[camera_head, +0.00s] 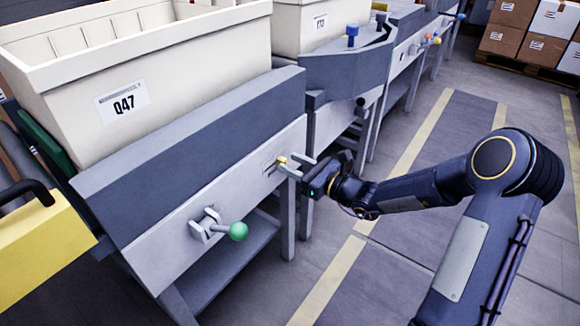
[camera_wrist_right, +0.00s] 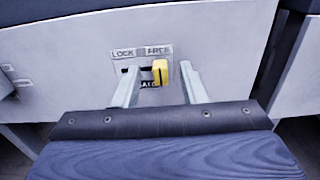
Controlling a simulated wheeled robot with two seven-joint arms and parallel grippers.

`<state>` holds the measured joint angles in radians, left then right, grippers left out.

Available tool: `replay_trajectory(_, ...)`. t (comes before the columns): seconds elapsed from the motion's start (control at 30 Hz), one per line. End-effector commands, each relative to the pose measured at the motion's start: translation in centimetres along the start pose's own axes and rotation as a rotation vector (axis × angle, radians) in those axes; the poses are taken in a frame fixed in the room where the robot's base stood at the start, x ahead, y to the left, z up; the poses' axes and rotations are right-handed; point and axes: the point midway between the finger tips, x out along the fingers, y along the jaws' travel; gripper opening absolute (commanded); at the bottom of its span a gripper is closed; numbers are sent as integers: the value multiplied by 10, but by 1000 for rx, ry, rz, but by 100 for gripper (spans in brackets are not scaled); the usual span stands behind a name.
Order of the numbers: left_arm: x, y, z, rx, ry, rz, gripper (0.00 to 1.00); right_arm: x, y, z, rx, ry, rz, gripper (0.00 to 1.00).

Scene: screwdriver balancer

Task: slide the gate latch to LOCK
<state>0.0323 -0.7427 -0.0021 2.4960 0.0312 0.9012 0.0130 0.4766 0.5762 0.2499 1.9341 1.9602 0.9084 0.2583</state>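The gate latch is a small yellow knob (camera_head: 281,160) on the light grey front panel (camera_head: 235,170) of the station under bin Q47. In the right wrist view the yellow latch (camera_wrist_right: 160,72) sits in a dark slot, at the right end under the FREE label (camera_wrist_right: 159,50). The LOCK label (camera_wrist_right: 123,53) is to its left. My right gripper (camera_head: 297,165) is open, its two fingers (camera_wrist_right: 158,85) reaching toward the panel on either side of the latch, with gaps showing on both sides. Whether the fingers touch the panel is unclear. My left gripper does not show.
A lever with a green ball knob (camera_head: 238,231) sticks out from the same panel, left of the latch. The cream bin Q47 (camera_head: 190,75) stands above. More stations line up behind. Open floor (camera_head: 400,245) lies to the right.

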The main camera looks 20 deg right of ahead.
Motion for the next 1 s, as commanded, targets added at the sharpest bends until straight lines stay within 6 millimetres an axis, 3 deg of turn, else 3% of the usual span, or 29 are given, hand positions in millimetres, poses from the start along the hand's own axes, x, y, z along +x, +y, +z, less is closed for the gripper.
replay_trajectory(0.17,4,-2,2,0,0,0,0,15,0,-1,-1,1,1,38)
replay_trajectory(0.43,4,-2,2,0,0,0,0,17,0,0,-1,1,0,38)
replay_trajectory(0.73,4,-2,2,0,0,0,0,17,0,0,-1,1,0,2)
replay_trajectory(1.0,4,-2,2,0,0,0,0,17,0,0,-1,1,0,0)
